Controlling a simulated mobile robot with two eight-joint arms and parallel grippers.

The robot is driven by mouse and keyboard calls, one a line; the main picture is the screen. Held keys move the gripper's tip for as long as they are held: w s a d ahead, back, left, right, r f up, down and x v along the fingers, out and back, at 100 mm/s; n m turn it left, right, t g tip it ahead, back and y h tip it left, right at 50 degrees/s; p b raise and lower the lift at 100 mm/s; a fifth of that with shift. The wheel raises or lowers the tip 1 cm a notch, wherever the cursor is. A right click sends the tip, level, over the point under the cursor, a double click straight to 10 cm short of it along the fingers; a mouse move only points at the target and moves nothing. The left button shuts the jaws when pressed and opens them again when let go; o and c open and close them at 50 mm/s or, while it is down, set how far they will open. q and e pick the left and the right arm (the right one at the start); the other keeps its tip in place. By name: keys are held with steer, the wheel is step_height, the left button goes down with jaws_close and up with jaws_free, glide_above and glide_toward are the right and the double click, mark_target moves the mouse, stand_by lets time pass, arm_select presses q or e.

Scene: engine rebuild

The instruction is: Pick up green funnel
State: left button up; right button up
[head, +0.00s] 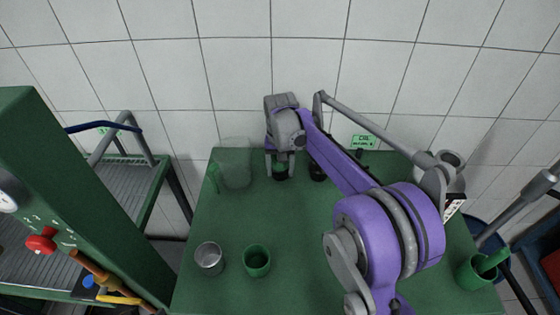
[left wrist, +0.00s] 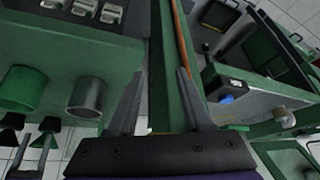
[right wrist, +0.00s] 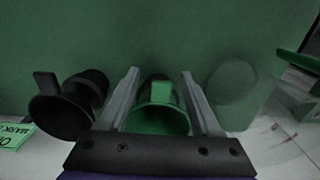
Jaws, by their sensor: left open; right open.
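The green funnel (right wrist: 160,118) shows in the right wrist view, between the two open fingers of my right gripper (right wrist: 160,72), with its wide mouth facing the camera. I cannot tell whether the fingers touch it. In the head view my right gripper (head: 281,172) points down at the back of the green table, and the funnel there is mostly hidden and dark. My left gripper (left wrist: 158,75) is open and empty in the left wrist view, and is not visible in the head view.
A clear container (head: 236,174) stands left of the right gripper. A metal cup (head: 209,259) and a green cup (head: 257,262) stand on the green table (head: 225,215) nearer the front. A green container (head: 473,272) is at the right edge. A tiled wall (head: 230,75) rises behind.

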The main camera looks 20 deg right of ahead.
steer(key=shift+a+f, duration=0.1)
steer(key=shift+f, duration=1.35)
jaws_close()
